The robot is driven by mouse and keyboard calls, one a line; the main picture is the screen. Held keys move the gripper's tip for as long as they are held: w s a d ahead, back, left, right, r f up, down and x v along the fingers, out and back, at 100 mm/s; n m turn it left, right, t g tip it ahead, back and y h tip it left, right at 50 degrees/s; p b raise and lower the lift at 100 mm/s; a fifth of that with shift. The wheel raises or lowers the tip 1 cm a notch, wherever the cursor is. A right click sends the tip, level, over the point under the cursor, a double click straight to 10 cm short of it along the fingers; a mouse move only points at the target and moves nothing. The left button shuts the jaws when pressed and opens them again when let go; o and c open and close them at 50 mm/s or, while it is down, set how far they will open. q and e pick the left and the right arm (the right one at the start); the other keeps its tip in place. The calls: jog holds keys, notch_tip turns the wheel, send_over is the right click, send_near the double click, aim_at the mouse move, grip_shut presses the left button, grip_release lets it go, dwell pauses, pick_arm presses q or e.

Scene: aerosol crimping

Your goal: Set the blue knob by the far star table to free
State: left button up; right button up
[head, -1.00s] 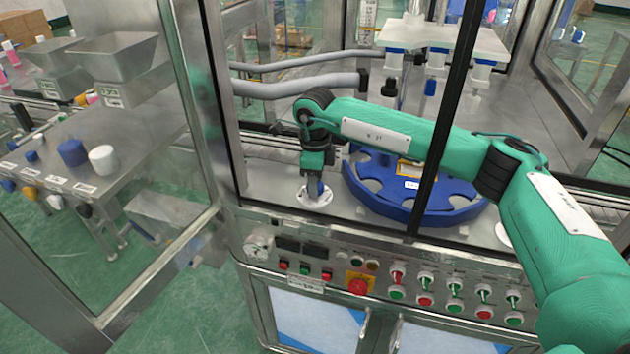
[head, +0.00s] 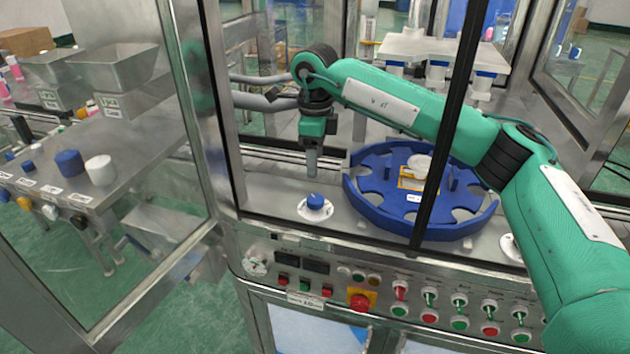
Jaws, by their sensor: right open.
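The blue knob (head: 315,201) sits on a round white dial plate (head: 303,212) on the machine's metal deck, left of the blue star table (head: 400,222). A pale pointer mark shows on its top, but I cannot read its setting. My right gripper (head: 312,172) hangs straight down above the knob, apart from it, open and empty. Its fingers overlap from this angle. My left gripper is not in view.
A dark door post (head: 447,130) stands before the star table. A control panel with a red emergency button (head: 360,301) and several switches runs along the front. An open glass door (head: 90,200) is at the left. Grey pipes (head: 262,100) lie behind my wrist.

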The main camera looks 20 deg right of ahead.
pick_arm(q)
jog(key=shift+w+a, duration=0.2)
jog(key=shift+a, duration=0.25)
pick_arm(e)
notch_tip(320, 180, up, 3)
jog(key=shift+r, duration=0.15)
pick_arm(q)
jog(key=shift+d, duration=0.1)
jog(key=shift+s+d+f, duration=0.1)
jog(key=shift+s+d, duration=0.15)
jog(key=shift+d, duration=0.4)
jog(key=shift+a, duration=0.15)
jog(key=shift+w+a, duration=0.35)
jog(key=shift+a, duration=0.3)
